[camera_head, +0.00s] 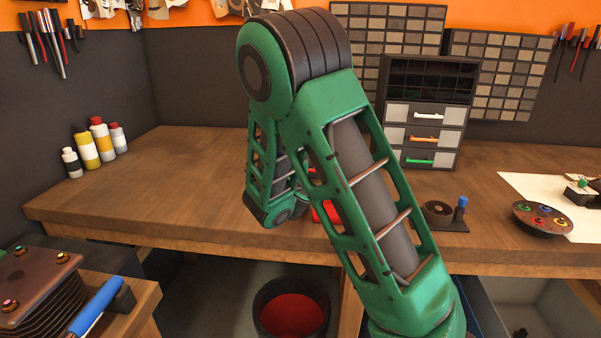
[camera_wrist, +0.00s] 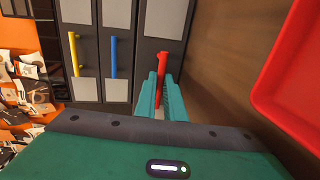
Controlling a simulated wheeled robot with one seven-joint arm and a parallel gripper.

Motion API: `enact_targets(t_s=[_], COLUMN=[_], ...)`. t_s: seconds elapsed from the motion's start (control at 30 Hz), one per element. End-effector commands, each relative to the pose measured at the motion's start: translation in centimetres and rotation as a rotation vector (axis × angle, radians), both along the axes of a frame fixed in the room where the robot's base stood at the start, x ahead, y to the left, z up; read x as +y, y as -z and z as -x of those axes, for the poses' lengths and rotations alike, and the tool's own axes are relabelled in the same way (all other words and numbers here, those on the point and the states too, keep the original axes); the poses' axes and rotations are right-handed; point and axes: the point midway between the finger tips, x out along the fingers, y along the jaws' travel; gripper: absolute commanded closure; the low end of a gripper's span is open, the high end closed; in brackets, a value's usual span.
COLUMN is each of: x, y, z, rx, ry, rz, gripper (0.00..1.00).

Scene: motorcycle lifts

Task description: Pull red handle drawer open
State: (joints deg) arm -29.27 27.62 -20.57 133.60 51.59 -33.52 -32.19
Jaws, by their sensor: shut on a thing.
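In the wrist view, the red handle (camera_wrist: 162,65) is on the drawer (camera_wrist: 178,38) at the right end of a row of grey-fronted drawers, close to the brown wood surface. My gripper (camera_wrist: 160,78) has its two teal fingers on either side of the red handle and is shut on it. The fingers cover part of the handle and the drawer front. I cannot tell how far this drawer stands out.
Drawers with a yellow handle (camera_wrist: 74,54) and a blue handle (camera_wrist: 113,57) lie beside it. A red tray (camera_wrist: 268,90) is at the right in the wrist view.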

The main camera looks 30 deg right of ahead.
Motion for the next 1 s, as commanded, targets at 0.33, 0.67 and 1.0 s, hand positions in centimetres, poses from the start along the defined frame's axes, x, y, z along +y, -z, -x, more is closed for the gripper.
enact_targets(t_s=[0.33, 0.67, 1.0], x=[-0.1, 1.1, 4.4], y=[0.2, -0.1, -1.3], z=[0.2, 1.1, 6.1], rx=[0.007, 0.006, 0.008], ry=[0.006, -0.002, -0.001], rz=[0.003, 0.003, 0.003], gripper=[0.72, 0.72, 0.72])
